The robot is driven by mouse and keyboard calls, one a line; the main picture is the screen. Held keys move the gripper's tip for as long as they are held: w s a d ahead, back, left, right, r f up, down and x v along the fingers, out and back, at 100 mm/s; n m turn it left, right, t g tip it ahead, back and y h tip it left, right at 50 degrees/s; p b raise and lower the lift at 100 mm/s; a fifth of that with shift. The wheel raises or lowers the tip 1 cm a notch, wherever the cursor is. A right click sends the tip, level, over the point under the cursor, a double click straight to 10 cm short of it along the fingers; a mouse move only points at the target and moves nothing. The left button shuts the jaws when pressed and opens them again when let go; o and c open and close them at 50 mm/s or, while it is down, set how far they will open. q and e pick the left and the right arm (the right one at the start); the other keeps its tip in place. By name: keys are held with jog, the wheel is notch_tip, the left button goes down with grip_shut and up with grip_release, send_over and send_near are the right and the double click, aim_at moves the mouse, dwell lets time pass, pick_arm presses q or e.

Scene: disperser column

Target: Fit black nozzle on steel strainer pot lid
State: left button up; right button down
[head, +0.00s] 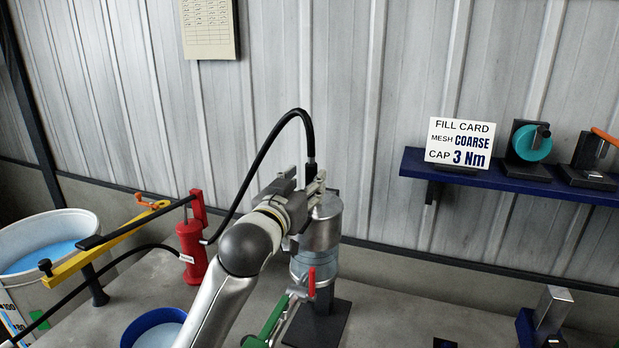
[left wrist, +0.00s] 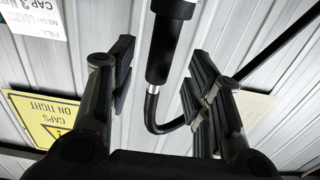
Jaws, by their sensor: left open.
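The steel strainer pot (head: 321,238) stands upright on a dark post and base, right of my left arm. Its lid (head: 329,206) is partly covered by my left gripper (head: 312,186). The black nozzle (head: 311,170) hangs upright at the end of a black hose, by the lid. Its lower end is hidden behind the gripper, so I cannot tell whether it touches the lid. In the left wrist view, the nozzle (left wrist: 171,45) shows between the spread fingers of the left gripper (left wrist: 160,75), which is open. My right gripper is out of view.
A red pump (head: 191,245) with a yellow bar (head: 93,257) and a white bucket (head: 45,240) stand at left. A blue bowl (head: 150,325) is in front. A blue shelf (head: 500,177) holds the fill card (head: 460,141) at right. The bench right of the pot is largely clear.

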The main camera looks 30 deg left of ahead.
pick_arm(q)
jog(key=shift+v, duration=1.7)
